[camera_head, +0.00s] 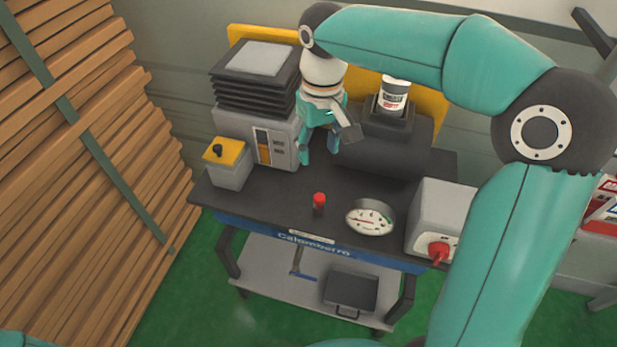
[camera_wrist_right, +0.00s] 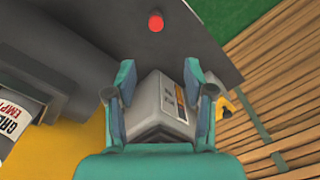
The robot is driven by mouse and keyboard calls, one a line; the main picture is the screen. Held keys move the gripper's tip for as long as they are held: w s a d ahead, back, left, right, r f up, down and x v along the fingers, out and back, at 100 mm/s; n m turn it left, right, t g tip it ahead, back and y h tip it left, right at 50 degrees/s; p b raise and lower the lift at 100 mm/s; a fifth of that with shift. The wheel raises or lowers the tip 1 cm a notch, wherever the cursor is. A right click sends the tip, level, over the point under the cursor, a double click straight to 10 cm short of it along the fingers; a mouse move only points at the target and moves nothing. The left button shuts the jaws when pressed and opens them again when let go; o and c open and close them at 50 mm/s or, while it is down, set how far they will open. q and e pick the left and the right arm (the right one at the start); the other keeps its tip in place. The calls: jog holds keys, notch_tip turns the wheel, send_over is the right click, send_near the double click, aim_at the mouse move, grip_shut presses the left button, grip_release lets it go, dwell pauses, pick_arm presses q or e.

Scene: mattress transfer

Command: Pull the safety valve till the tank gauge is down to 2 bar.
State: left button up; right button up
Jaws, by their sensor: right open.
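A small upright part with a red cap (camera_head: 319,200), which looks like the safety valve, stands near the front edge of the dark bench top. Its round red top also shows in the wrist view (camera_wrist_right: 155,23). The white round gauge (camera_head: 370,217) is just to its right; its red needle points left, and its numbers are too small to read. My right gripper (camera_head: 319,150) is open, behind the red-capped part and apart from it. In the wrist view its two teal fingers (camera_wrist_right: 160,85) frame a grey machine, with nothing visibly gripped. My left gripper is not in view.
The grey machine with black fins (camera_head: 255,75) and a yellow-topped box (camera_head: 229,165) stand left. A dark tank (camera_head: 385,150) bearing a labelled can (camera_head: 393,95) stands behind. A grey box (camera_head: 445,205) with a red knob (camera_head: 438,251) is right. Bench space around the red-capped part is clear.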

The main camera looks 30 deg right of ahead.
aim_at(319, 197)
jog(key=f, duration=1.5)
jog(key=shift+s+d, duration=0.2)
jog(key=shift+d, duration=0.05)
grip_shut()
